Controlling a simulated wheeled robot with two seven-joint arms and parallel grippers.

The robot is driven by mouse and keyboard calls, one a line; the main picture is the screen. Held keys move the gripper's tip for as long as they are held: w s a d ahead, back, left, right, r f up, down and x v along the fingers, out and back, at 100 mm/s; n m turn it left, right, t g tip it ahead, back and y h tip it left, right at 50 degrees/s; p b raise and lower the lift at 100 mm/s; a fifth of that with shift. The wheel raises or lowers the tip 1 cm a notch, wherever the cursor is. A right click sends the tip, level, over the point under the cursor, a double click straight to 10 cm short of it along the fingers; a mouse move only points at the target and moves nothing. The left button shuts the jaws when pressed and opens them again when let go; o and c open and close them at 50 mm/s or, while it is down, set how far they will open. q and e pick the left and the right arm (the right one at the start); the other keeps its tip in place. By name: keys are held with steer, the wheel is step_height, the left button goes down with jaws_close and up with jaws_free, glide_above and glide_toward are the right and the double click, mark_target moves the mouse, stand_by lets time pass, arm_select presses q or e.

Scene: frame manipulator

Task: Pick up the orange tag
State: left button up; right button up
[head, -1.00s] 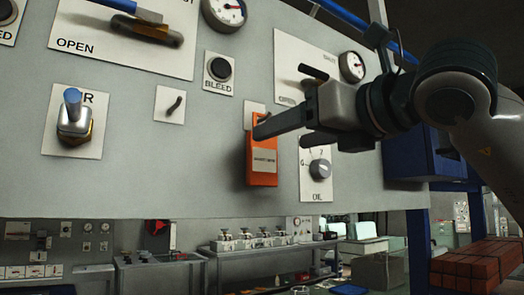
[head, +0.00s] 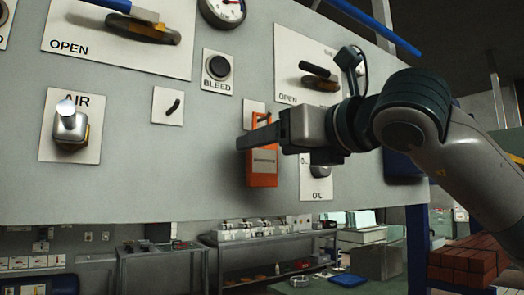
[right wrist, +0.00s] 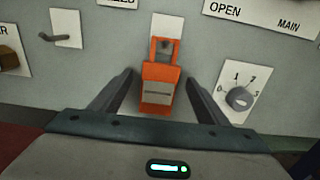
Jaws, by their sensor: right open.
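The orange tag (head: 263,168) hangs against the grey panel in the head view, from a small hook on a white plate. It also shows in the right wrist view (right wrist: 158,88), with a loop at its top around the hook and a pale label on its face. My right gripper (head: 243,142) is in front of the tag in the head view and hides part of it. In the right wrist view its two fingers (right wrist: 160,88) are spread, one on each side of the tag, with gaps on both sides. My left gripper is not in view.
The panel (head: 130,185) carries an AIR valve (head: 70,125), an empty hook (head: 172,106), a BLEED button (head: 218,67), a gauge (head: 223,10) and an OIL knob (head: 320,170) close to the right of the tag. Workbenches stand behind, below the panel.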

steer(key=shift+w+a, duration=0.2)
steer(key=shift+w, duration=0.05)
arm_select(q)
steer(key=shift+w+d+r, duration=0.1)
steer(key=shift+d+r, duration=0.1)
arm_select(e)
steer(key=c, duration=1.3)
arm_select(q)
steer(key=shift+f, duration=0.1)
arm_select(e)
steer(key=shift+r, duration=0.1)
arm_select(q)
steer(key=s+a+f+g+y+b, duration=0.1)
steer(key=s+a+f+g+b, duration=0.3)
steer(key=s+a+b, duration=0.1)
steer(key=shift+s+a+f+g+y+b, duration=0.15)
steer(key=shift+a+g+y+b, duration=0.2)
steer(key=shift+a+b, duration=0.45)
arm_select(e)
steer(key=shift+r+v, duration=0.25)
steer(key=shift+v, duration=2.75)
steer(key=shift+r+v, duration=0.2)
steer(key=shift+v, duration=2.8)
steer(key=shift+r+v, duration=0.25)
steer(key=shift+v, duration=2.75)
